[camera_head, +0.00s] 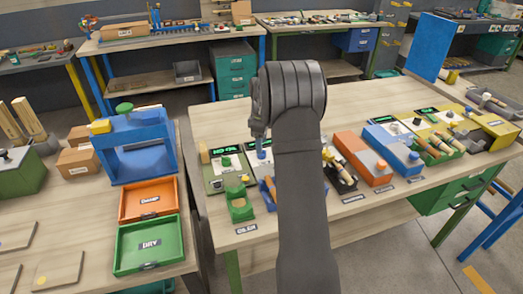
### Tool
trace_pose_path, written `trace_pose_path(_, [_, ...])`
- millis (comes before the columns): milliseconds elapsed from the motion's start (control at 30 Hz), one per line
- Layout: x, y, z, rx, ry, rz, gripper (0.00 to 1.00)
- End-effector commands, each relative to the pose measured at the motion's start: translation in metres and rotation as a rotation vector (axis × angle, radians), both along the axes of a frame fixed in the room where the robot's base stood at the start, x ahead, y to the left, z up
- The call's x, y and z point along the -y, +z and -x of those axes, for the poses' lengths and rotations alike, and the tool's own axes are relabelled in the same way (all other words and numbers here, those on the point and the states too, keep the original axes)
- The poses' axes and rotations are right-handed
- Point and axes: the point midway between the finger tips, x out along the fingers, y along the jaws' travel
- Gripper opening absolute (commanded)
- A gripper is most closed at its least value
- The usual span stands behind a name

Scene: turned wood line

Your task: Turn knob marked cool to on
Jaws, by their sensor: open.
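My gripper (258,132) hangs down at the left of my dark arm's end, above the main bench. It is small in the picture and holds nothing that I can see. Below and left of it stands a green unit (216,184) with a lit display (225,151) and a green round knob (226,161). A blue part (262,153) with another lit display is close under the gripper, partly hidden by my arm. I cannot read the word "cool" on any knob. Further right, yellow units (431,117) carry lit displays and small knobs. Contact between gripper and units cannot be told.
An orange tray (123,217) and a green tray (119,267) lie on the left bench beside a blue press (165,130). A grey-and-orange box (380,178) and a blue box (370,137) stand right of my arm. The bench's back left (215,118) is clear.

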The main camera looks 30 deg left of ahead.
Motion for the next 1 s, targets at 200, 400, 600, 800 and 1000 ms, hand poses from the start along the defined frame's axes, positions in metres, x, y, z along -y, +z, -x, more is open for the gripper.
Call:
trace_pose_path(200, [0.0, -0.031, 0.0, -0.001, 0.0, 0.0, 0.54])
trace_pose_path(400, [0.0, -0.04, 0.0, 0.0, 0.0, 0.0, 0.54])
trace_pose_path(600, [0.0, -0.04, 0.0, 0.0, 0.0, 0.0, 0.54])
trace_pose_path(800, [0.0, -0.04, 0.0, 0.0, 0.0, 0.0, 0.18])
trace_pose_path(1000, [0.0, -0.04, 0.0, 0.0, -0.004, 0.0, 0.09])
